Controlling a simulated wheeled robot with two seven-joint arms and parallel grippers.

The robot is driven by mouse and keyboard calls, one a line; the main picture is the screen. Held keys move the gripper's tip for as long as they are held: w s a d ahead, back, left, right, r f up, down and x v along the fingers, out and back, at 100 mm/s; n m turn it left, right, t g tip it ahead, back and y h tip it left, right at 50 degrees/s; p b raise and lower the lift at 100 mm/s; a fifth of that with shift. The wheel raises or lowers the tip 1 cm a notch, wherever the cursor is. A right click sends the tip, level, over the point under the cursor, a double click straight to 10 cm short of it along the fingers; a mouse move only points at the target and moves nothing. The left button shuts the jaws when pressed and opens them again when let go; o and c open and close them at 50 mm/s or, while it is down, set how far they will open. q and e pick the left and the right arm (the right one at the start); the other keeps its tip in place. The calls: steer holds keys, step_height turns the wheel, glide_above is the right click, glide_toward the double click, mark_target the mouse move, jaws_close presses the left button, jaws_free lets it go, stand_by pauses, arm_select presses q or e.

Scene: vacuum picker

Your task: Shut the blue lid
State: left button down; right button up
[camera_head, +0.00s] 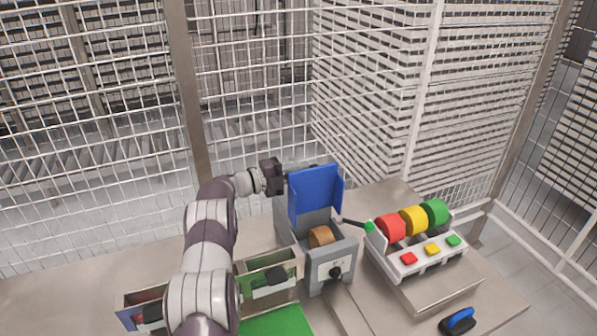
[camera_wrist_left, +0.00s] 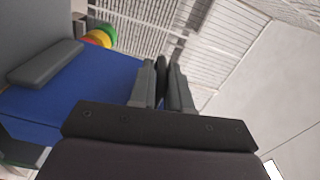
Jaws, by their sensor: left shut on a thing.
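The blue lid (camera_head: 315,190) stands raised, nearly upright, at the back of a grey box (camera_head: 345,249). The box is open and a brown round thing (camera_head: 320,237) shows inside. My left gripper (camera_head: 284,174) is at the lid's upper left edge, partly behind it. In the left wrist view its fingers (camera_wrist_left: 163,82) are close together, and the blue lid (camera_wrist_left: 80,98) lies just left of them. The gripper is shut on the lid, though the exact contact is hard to see. My right gripper is not in view.
Right of the box is a white panel (camera_head: 430,257) with red, yellow and green drums and buttons. A blue-handled thing (camera_head: 458,321) lies at the front right. Bins (camera_head: 268,273) and a green surface (camera_head: 277,322) are at front left. A mesh fence stands behind the table.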

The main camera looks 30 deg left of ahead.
mark_target(310, 188)
arm_select(q)
steer(key=shift+d+r, duration=0.15)
steer(key=shift+r, duration=0.05)
steer(key=shift+s+d+m+b, duration=0.25)
steer(key=shift+m+b, duration=0.15)
steer(key=shift+b, duration=0.2)
steer(key=s+d+m+b, duration=0.2)
steer(key=b, duration=0.4)
steer(key=s+d+f+m+b, duration=0.1)
steer(key=s+d+m+b, duration=0.1)
steer(key=b, duration=0.5)
steer(key=shift+s+d+m, duration=0.1)
steer(key=shift+d+m, duration=0.3)
steer(key=shift+m, duration=0.3)
steer(key=shift+s+d+r+m+b, duration=0.1)
steer(key=shift+s+d+m+b, duration=0.2)
steer(key=shift+b, duration=0.65)
